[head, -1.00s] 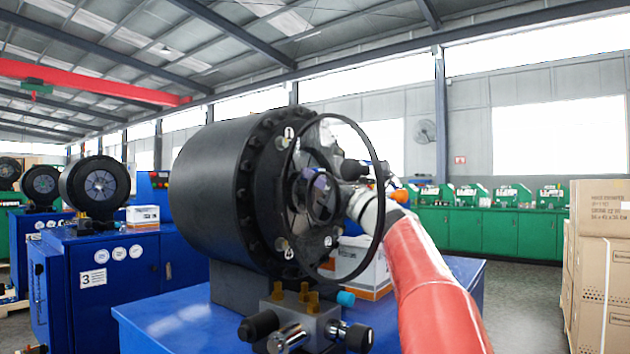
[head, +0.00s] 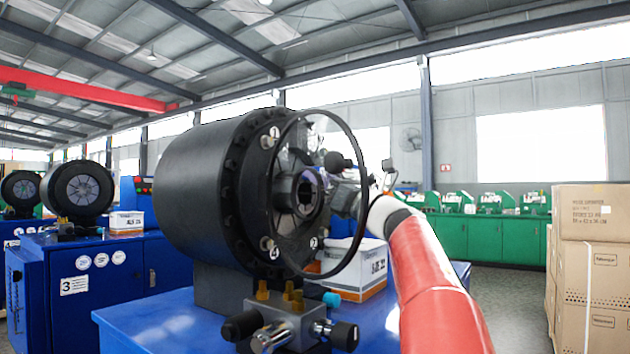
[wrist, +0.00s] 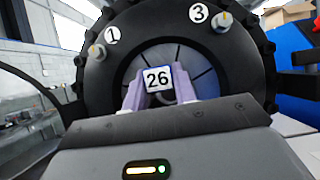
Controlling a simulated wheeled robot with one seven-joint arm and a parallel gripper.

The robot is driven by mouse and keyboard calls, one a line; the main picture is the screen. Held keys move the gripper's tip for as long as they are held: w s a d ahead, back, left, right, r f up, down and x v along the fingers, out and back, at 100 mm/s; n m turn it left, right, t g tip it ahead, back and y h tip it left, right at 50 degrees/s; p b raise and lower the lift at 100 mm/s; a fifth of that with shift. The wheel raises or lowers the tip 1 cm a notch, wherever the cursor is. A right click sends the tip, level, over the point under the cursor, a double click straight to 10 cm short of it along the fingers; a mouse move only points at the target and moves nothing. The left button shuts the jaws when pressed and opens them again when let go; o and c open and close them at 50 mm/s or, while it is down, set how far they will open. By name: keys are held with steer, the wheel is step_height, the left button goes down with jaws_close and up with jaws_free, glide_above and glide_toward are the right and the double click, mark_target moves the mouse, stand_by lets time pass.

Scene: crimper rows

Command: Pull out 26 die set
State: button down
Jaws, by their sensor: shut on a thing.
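The die set bears a white label (wrist: 157,77) reading 26 with a blue edge. It sits in front of the crimper's face at the centre in the wrist view. My gripper (wrist: 159,86) is shut on it, with one pale purple finger at each side of the label. Most of the die set's body is hidden behind the label and fingers. In the head view, my arm reaches from the right to the middle of the black crimper head (head: 195,190). I cannot tell how far the die set is out of its seat.
A black-rimmed clear disc (head: 364,225) stands in front of the crimper face, close to my arm. A valve block (head: 290,325) is below, and a labelled carton (head: 365,270) stands behind on the blue bench. Tall cartons (head: 590,270) are stacked at right.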

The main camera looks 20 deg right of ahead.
steer(key=shift+s+d+r+b, duration=0.1)
steer(key=shift+s+d+b, duration=0.4)
steer(key=shift+s, duration=0.45)
steer(key=shift+s+d+r+b, duration=0.1)
steer(key=shift+s+d+b, duration=0.2)
steer(key=shift+s+d, duration=0.5)
steer(key=shift+s+a, duration=0.15)
steer(key=shift+s, duration=0.05)
